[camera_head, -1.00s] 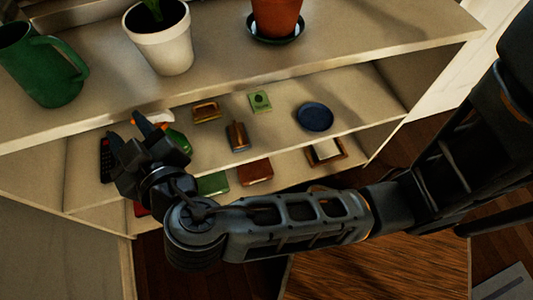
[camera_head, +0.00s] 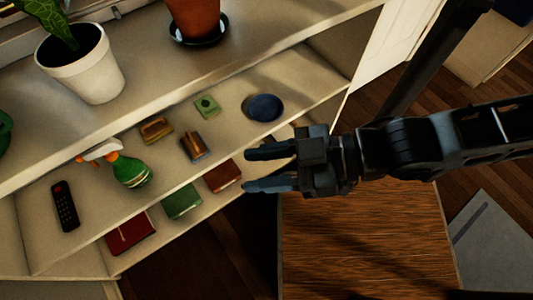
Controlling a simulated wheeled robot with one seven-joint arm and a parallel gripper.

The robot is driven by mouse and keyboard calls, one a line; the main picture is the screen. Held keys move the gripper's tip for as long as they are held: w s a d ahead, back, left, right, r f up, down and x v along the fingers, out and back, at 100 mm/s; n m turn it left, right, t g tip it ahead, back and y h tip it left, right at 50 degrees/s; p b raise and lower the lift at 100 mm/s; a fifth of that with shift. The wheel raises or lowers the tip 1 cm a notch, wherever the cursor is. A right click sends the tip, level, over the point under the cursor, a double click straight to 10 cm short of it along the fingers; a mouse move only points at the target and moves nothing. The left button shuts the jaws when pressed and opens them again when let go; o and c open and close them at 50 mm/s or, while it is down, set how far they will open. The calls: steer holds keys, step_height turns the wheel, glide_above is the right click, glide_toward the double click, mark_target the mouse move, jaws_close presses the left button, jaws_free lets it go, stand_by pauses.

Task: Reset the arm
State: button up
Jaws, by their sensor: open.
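My gripper (camera_head: 254,169) is in the middle of the head view, its two fingers pointing left and spread apart with nothing between them. My arm reaches in from the right edge. The gripper appears in front of the right part of the shelf unit and hides part of the lower shelf. Whether it touches the shelf cannot be told.
On the middle shelf (camera_head: 100,212) are a remote (camera_head: 65,206), a green spray bottle (camera_head: 130,170) and a blue round dish (camera_head: 263,107). Books (camera_head: 224,176) lie below. Potted plants (camera_head: 82,63) stand on top. A wooden surface (camera_head: 360,240) is below my arm.

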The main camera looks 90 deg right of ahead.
steer(key=shift+s+d+r+m+h, duration=0.15)
steer(key=shift+s+r, duration=0.2)
steer(key=shift+r, duration=0.15)
steer(key=shift+s+d+r+m+h, duration=0.15)
steer(key=shift+s+r, duration=0.2)
steer(key=shift+r, duration=0.1)
steer(key=shift+r, duration=0.1)
step_height(320, 180, up, 2)
steer(key=shift+r+p, duration=0.1)
steer(key=shift+p, duration=1.1)
